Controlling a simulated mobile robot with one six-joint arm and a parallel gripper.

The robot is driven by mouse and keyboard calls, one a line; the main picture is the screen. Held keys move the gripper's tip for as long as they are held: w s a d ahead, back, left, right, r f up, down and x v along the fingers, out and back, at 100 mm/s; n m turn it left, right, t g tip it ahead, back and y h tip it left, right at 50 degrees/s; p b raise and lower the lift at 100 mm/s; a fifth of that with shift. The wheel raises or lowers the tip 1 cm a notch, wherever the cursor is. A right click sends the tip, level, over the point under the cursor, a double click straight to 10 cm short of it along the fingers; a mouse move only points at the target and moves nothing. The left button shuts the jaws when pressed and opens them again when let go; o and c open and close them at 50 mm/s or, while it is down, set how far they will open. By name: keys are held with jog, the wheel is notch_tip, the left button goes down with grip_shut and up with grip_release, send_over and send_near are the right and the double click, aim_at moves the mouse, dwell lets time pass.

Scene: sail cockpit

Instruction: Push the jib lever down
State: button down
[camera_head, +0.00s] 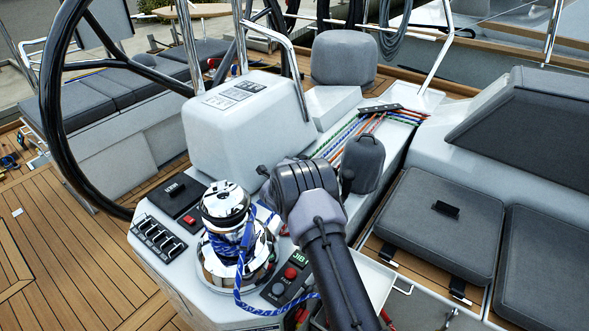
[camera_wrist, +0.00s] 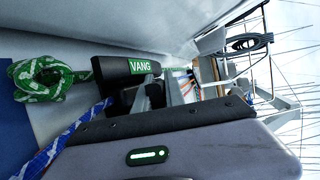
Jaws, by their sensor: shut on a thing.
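My gripper (camera_wrist: 158,95) shows its grey fingers in the wrist view, closed at a dark lever part (camera_wrist: 124,99). A blue rope (camera_wrist: 62,138) runs towards this part, which I take for the jib lever; its label is hidden. Just above it in the wrist view, apart from my fingers, is the black VANG lever (camera_wrist: 126,69) with a green label. In the head view my gripper (camera_head: 266,180) is over the console behind the chrome winch (camera_head: 246,256), and my wrist hides what it holds.
A knotted green rope (camera_wrist: 43,80) lies beside the VANG lever. A large black steering wheel (camera_head: 62,110) stands at left. Coloured lines (camera_head: 350,132) run behind my wrist. Wooden deck (camera_head: 60,240) is open at left.

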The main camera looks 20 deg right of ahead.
jog(key=shift+w+r, duration=0.1)
jog(key=shift+r, duration=0.1)
jog(key=c, duration=1.6)
grip_release()
jog(key=shift+w+f, duration=0.1)
jog(key=shift+o, duration=1)
jog(key=shift+a, duration=0.1)
jog(key=shift+f, duration=0.25)
